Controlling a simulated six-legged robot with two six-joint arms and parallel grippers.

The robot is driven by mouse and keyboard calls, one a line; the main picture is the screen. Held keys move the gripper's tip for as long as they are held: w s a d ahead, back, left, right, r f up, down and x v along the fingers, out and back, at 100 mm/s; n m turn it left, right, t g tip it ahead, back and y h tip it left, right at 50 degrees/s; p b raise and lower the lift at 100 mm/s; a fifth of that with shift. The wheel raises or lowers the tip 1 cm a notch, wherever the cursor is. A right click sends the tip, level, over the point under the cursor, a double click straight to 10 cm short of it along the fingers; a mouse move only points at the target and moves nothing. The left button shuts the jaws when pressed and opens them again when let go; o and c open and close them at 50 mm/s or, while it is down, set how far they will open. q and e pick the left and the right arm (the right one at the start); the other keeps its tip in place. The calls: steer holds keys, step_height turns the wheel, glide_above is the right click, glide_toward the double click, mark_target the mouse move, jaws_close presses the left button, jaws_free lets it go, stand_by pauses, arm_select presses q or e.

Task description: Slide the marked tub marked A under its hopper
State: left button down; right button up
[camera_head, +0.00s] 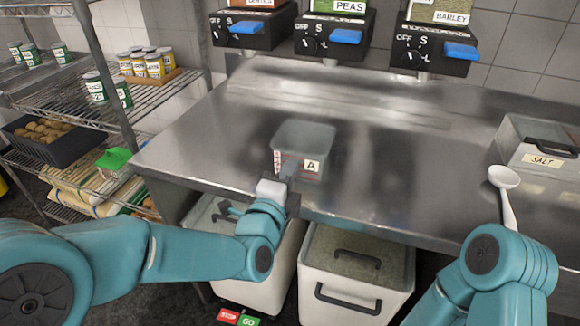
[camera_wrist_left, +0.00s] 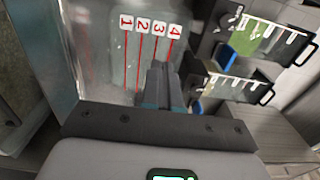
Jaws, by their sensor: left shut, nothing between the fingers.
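The clear tub marked A (camera_head: 318,140) stands upright on the steel counter, near its front edge left of centre. Its label faces me, and a red scale runs up its left side. My left gripper (camera_head: 288,172) is shut and empty at the tub's front, left of the label; I cannot tell whether it touches. In the left wrist view the shut fingers (camera_wrist_left: 160,84) are close to the tub wall (camera_wrist_left: 98,60) with its red lines numbered 1 to 4. Hoppers with blue levers hang at the back: one partly cropped (camera_head: 250,28), peas (camera_head: 333,36) and barley (camera_head: 437,48). My right gripper is out of view.
A salt box (camera_head: 540,150) and a white scoop (camera_head: 505,180) are at the right of the counter (camera_head: 400,150). The counter between tub and hoppers is clear. A wire rack (camera_head: 150,95) with cans stands left. Lidded bins (camera_head: 360,265) sit below.

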arm_select(q)
steer(key=shift+w+d, duration=0.15)
steer(key=shift+w, duration=0.35)
